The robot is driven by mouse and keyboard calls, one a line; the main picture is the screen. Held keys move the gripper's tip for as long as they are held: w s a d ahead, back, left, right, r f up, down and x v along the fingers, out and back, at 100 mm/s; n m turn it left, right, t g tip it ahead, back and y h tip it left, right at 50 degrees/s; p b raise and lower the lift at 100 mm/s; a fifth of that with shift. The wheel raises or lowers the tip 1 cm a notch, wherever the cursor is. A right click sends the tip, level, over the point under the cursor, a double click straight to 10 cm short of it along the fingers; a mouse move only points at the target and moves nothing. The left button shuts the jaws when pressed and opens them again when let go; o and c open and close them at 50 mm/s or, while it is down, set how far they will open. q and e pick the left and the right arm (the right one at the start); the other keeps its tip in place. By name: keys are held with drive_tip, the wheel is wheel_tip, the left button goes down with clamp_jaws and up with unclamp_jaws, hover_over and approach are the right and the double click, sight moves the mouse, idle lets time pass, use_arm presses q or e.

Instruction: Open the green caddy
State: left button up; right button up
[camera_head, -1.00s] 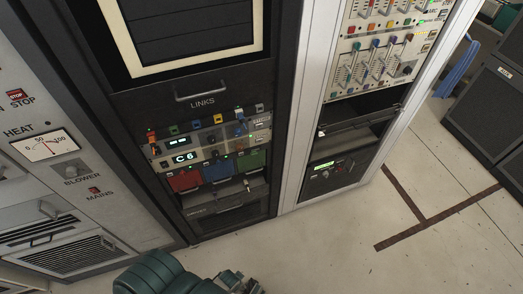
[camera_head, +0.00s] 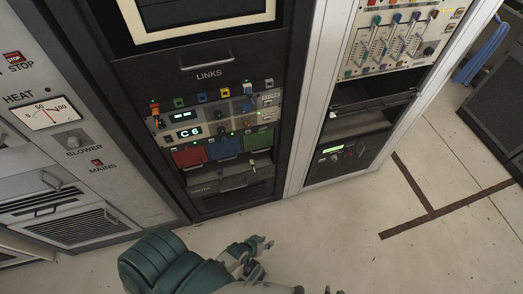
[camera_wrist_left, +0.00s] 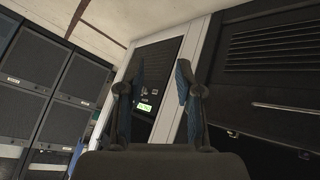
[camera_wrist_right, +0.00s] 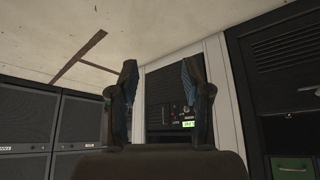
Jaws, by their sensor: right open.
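The green caddy (camera_head: 259,138) sits in the dark LINKS rack, at the right end of a row with the blue caddy (camera_head: 223,148) and the red caddy (camera_head: 188,156). Its front looks closed. It also shows at the lower right edge of the right wrist view (camera_wrist_right: 293,168). My left gripper (camera_head: 264,249) is low in front of the rack, apart from the caddies. Its fingers stand apart and empty in the left wrist view (camera_wrist_left: 155,85). My right gripper (camera_wrist_right: 160,78) is open and empty; only small tips show at the bottom edge of the head view.
A drawer-like panel (camera_head: 235,178) sits below the caddies, and a C6 display panel (camera_head: 190,132) above. A white-framed rack (camera_head: 345,150) stands to the right, a grey HEAT cabinet (camera_head: 70,150) to the left. The floor (camera_head: 350,230) in front is clear.

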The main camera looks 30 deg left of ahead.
use_arm(q)
drive_tip(key=w+r+n+t+b, duration=0.3)
drive_tip(key=w+t, duration=0.1)
drive_tip(key=w, duration=0.3)
use_arm(e)
drive_tip(key=w+a+r+t+y+b, duration=0.2)
drive_tip(key=w+a+r+t+b, duration=0.2)
drive_tip(key=w+r+t, duration=0.55)
use_arm(q)
drive_tip(key=n+t+y+b, duration=0.2)
drive_tip(key=n+t+y, duration=0.5)
drive_tip(key=n+y, duration=0.8)
approach(261, 151)
drive_tip(key=w+a+r+n+h, duration=0.1)
drive_tip(key=w+a, duration=0.1)
drive_tip(key=w+a+r+n+h+b, duration=0.1)
drive_tip(key=w, duration=0.2)
drive_tip(key=w+a+r+n+h, duration=0.1)
drive_tip(key=w+a, duration=0.1)
drive_tip(key=w, duration=0.1)
drive_tip(key=shift+a+g, duration=0.3)
use_arm(e)
wheel_tip(261, 151, up, 19)
drive_tip(key=w+t+y, duration=0.1)
drive_tip(key=t, duration=0.2)
drive_tip(key=shift+w+a+t+y, duration=0.15)
drive_tip(key=shift+a+t+y, duration=0.15)
drive_tip(key=shift+a+t, duration=0.05)
